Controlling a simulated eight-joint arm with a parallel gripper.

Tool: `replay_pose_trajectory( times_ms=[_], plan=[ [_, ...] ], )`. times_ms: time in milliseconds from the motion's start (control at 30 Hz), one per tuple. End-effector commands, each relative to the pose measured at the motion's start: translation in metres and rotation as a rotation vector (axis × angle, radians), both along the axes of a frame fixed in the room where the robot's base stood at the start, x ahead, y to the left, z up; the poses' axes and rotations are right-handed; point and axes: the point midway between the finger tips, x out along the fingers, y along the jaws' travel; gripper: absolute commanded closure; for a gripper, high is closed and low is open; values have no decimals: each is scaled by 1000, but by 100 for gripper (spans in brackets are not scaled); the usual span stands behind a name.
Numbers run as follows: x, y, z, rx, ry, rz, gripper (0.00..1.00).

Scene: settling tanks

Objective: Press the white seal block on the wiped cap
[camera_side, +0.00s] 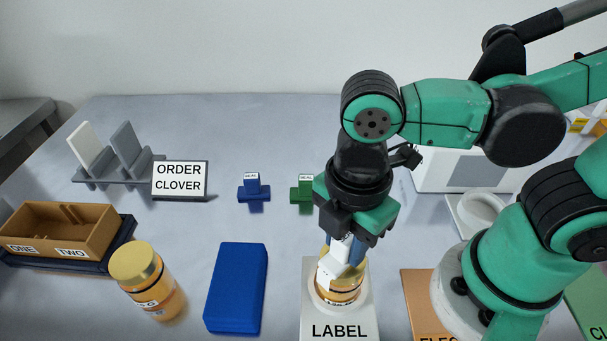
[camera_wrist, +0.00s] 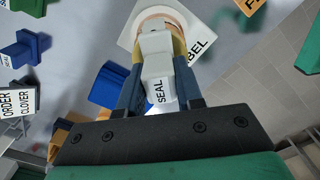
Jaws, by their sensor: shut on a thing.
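My gripper (camera_side: 343,250) points down over the LABEL stand. In the wrist view my gripper (camera_wrist: 158,84) has its blue fingers on both sides of the white seal block (camera_wrist: 157,62), marked SEAL, and is shut on it. The white seal block (camera_side: 331,268) also shows in the side view, tilted, at the top of an amber jar (camera_side: 338,291). The jar stands in the white LABEL stand (camera_side: 338,331). Its gold cap is mostly hidden by the block and fingers. I cannot tell whether the block touches the cap.
A second gold-capped jar (camera_side: 147,282) and a blue block (camera_side: 236,287) stand to the left. Blue (camera_side: 253,190) and green (camera_side: 301,192) seal blocks stand behind. An ORDER CLOVER sign (camera_side: 180,180), a rack and a brown ONE/TWO box (camera_side: 62,232) are farther left.

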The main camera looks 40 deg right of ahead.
Motion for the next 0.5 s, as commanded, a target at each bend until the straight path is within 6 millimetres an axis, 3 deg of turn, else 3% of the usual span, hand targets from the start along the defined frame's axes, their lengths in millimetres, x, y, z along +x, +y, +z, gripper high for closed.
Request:
replay_pose_trajectory(
  times_ms=[167,500],
  plan=[
    [0,0,3,0,0,0,100],
    [0,0,29,0,0,0,100]
  ],
)
